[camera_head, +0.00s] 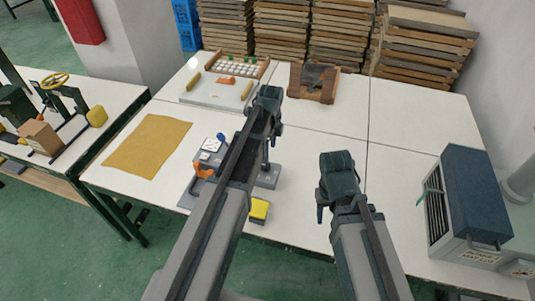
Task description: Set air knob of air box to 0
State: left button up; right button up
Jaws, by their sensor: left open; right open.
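The air box (474,195) stands at the right end of the white table. It has a dark blue top, a grey body and a slatted vent on its left side. A small light round part, possibly the air knob (521,268), shows low at its front right; its setting is too small to read. My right gripper (322,203) is open and empty over the table, left of the air box and apart from it. My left gripper (268,155) is open, further left, above a grey device; its fingertips are hard to make out.
The grey device (207,160) with orange and yellow parts is partly hidden by my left arm. A yellow cloth (147,146) lies at left. A white tray unit (215,90) and a brown block (313,83) stand at the back. The table (400,150) is clear between my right gripper and the air box.

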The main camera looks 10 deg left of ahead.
aim_at(266, 165)
pick_arm(q)
jog(key=w+a+m, duration=0.1)
jog(key=w+a+r+m, duration=0.1)
jog(key=w, duration=0.1)
jog(key=shift+w+a+r, duration=0.1)
jog(key=shift+a, duration=0.1)
pick_arm(e)
jog(key=shift+w+r, duration=0.2)
jog(key=shift+r, duration=0.4)
jog(key=shift+f, duration=0.1)
pick_arm(q)
notch_tip(266, 165, down, 14)
jog(key=b, duration=1.3)
pick_arm(e)
notch_tip(266, 165, down, 14)
jog(key=shift+r, duration=0.15)
pick_arm(q)
jog(key=shift+r, duration=0.1)
pick_arm(e)
jog(key=shift+r, duration=0.1)
pick_arm(q)
grip_shut()
